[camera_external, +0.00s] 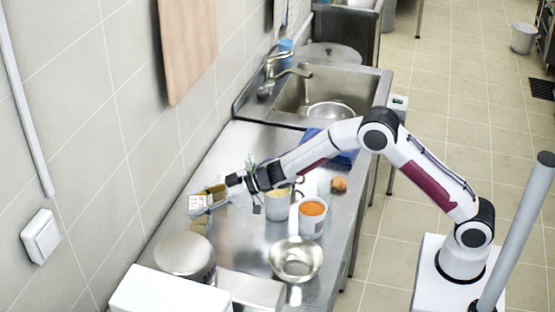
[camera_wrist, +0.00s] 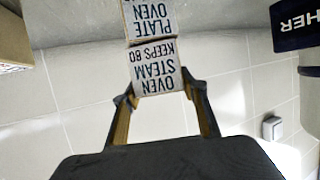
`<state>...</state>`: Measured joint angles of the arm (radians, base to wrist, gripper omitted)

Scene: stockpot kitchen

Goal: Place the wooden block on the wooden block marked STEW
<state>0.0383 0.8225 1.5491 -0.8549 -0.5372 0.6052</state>
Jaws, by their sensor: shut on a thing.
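My gripper (camera_external: 205,203) is at the left of the counter, shut on a wooden block (camera_external: 197,202) with a pale printed label. In the wrist view the held block (camera_wrist: 156,72) sits between my gripper's fingertips (camera_wrist: 158,92), its print upside down: OVEN, STEAM, KEEPS 80. A second block (camera_wrist: 150,18), printed PLATE OVEN, shows against its far edge; I cannot tell whether they touch. In the external view a tan block (camera_external: 200,228) stands just below the held one. I cannot read the word STEW on any block.
A lidded pot (camera_external: 185,254) stands close in front of the blocks. A pot with yellow contents (camera_external: 278,204), a pot with orange contents (camera_external: 312,216) and a strainer (camera_external: 296,260) are to the right. The tiled wall (camera_external: 150,150) is close on the left. The sink (camera_external: 318,98) is behind.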

